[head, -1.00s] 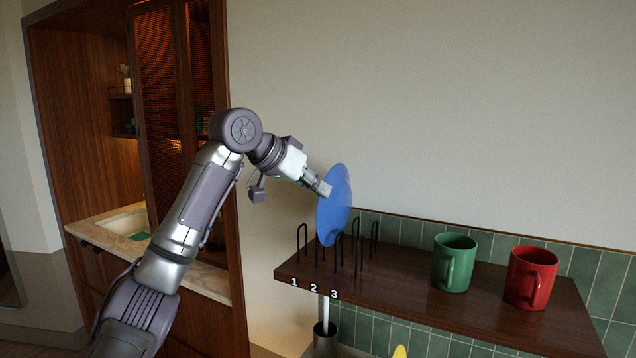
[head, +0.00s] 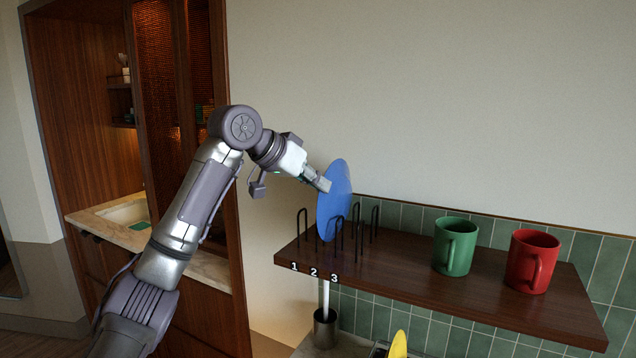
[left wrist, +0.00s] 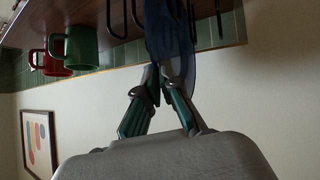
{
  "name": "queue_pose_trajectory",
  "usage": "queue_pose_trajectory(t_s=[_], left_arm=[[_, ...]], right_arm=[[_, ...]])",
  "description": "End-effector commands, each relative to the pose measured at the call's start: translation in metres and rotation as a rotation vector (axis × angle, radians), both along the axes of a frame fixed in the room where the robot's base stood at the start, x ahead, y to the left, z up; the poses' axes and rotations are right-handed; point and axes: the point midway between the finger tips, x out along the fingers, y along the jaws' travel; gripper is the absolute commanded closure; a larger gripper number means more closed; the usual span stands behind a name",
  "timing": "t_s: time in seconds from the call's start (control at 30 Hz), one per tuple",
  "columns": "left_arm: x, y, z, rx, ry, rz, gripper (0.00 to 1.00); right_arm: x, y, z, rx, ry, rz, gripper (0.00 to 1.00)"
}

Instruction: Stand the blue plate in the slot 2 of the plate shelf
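The blue plate (head: 335,200) stands nearly upright over the rack of the plate shelf (head: 400,270). Its lower edge is among the black wire dividers, near slot 2 (head: 314,272); whether it touches the board is hidden. My left gripper (head: 322,184) is shut on the plate's left side near mid-height. In the left wrist view the fingers (left wrist: 160,85) pinch the blue plate (left wrist: 170,42), with dark wires beside it. My right gripper is not in view.
A green mug (head: 455,247) and a red mug (head: 531,263) stand on the shelf right of the rack. The wall is close behind the shelf.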

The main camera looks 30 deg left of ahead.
Motion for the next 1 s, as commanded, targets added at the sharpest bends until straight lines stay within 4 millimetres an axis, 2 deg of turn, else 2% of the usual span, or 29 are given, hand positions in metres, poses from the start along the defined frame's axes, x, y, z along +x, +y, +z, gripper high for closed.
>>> queue_pose_trajectory(t_s=[0.2, 0.4, 0.43, 0.77, 0.87, 1.0], left_arm=[[0.0, 0.0, -0.004, -0.001, -0.003, 0.001, 1.0], [0.0, 0.0, -0.004, -0.001, -0.002, 0.0, 0.66], [0.0, 0.0, -0.004, -0.001, -0.002, 0.0, 0.65], [-0.002, 0.001, -0.003, 0.0, 0.001, 0.001, 0.65], [-0.01, 0.005, 0.003, 0.0, 0.0, 0.002, 0.65], [-0.029, 0.013, 0.02, 0.001, -0.004, 0.003, 0.65]], right_arm=[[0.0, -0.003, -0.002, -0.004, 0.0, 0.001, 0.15], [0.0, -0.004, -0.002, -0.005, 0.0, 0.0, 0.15], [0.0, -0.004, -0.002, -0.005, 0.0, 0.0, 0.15], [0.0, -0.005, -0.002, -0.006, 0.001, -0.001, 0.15], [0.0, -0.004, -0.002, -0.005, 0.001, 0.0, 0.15], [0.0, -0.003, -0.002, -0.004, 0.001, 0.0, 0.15]])
